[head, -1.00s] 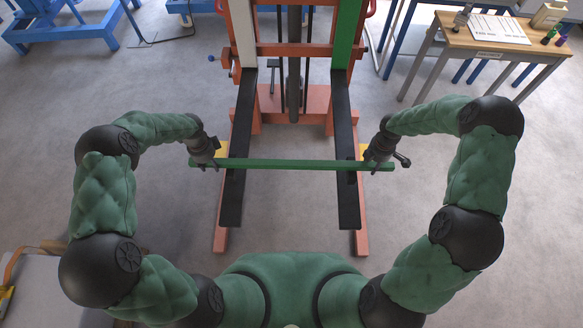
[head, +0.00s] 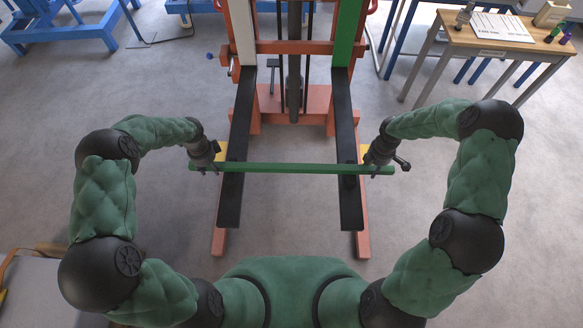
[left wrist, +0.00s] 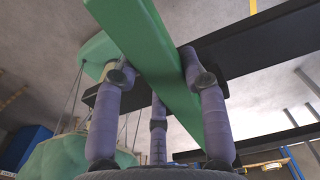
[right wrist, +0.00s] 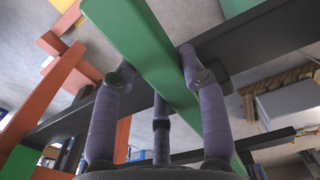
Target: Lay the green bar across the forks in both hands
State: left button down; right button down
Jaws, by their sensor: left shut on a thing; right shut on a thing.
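The green bar (head: 290,169) lies level from left to right over both black forks of the orange lifter in the head view. The left fork (head: 233,190) and right fork (head: 348,200) pass under it. I cannot tell whether the bar touches them. My left gripper (head: 208,167) is shut on the bar near its left end, outside the left fork. My right gripper (head: 372,169) is shut on it near its right end, outside the right fork. In the left wrist view the bar (left wrist: 150,55) runs between the fingers, in front of a fork (left wrist: 245,50). The right wrist view shows the bar (right wrist: 150,50) likewise.
The orange lifter frame (head: 270,48) stands behind the forks. A wooden table (head: 475,40) with papers and bottles is at the back right, and blue stands (head: 60,30) are at the back left. The floor between the forks is clear.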

pick_arm(q)
jog(key=shift+f, duration=0.2)
pick_arm(e)
jog(key=shift+f, duration=0.2)
pick_arm(q)
jog(key=c, duration=1.1)
grip_release()
jog(key=shift+f, duration=0.1)
pick_arm(e)
jog(key=c, duration=1.1)
grip_release()
jog(key=shift+f, duration=0.1)
pick_arm(q)
jog(key=o, duration=0.4)
pick_arm(e)
jog(key=o, duration=0.4)
jog(key=shift+r, duration=0.55)
pick_arm(q)
notch_tip(320, 180, up, 12)
pick_arm(e)
notch_tip(320, 180, up, 11)
